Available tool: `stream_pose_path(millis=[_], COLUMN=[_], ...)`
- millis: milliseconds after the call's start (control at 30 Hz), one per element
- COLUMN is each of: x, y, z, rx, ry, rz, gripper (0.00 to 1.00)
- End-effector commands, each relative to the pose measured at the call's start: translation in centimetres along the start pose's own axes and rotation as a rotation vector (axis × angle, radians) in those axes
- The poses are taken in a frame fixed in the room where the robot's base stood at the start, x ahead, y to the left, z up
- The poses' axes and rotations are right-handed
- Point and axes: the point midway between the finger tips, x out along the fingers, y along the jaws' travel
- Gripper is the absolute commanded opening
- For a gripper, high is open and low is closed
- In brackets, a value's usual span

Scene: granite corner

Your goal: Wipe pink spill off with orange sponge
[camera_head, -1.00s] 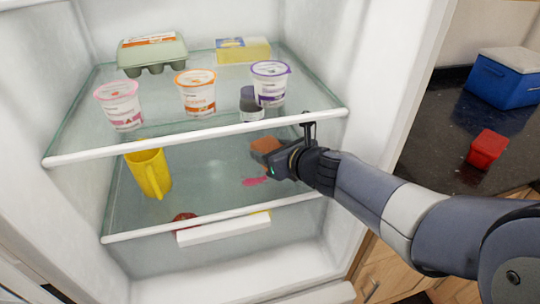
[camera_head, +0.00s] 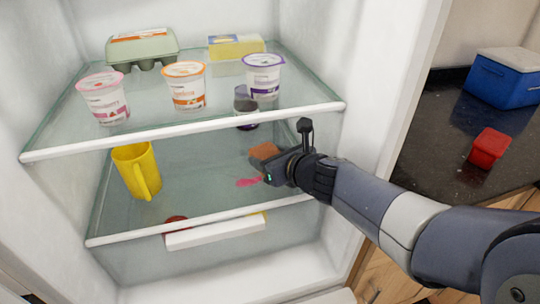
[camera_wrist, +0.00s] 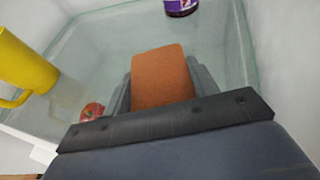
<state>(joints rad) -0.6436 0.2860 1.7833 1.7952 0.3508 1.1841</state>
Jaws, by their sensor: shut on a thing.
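The orange sponge (camera_head: 264,151) is between the fingers of my gripper (camera_head: 276,163) inside the fridge, over the lower glass shelf (camera_head: 200,190). In the wrist view the sponge (camera_wrist: 161,76) sits between both fingers of my gripper (camera_wrist: 162,85), which is shut on it. The pink spill (camera_head: 248,182) is a small smear on the lower shelf, just left of and nearer than the gripper in the head view. I cannot tell whether the sponge touches the shelf.
A yellow mug (camera_head: 136,172) stands left on the lower shelf. A dark jar (camera_head: 246,112) is at the back right. Yogurt cups (camera_head: 185,86), an egg carton (camera_head: 142,47) and a yellow box (camera_head: 236,46) are on the upper shelf (camera_head: 190,125), whose edge is above my gripper.

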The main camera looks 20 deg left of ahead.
Motion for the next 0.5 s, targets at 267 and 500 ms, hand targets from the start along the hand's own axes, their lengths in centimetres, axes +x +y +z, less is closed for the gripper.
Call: stream_pose_path(millis=[267,500], x=[0.00,0.12], y=[0.01,0.01], z=[-0.03,-0.31], rx=[0.000,0.000], ry=[0.001,0.001], rz=[0.000,0.000], gripper=[0.31,0.31])
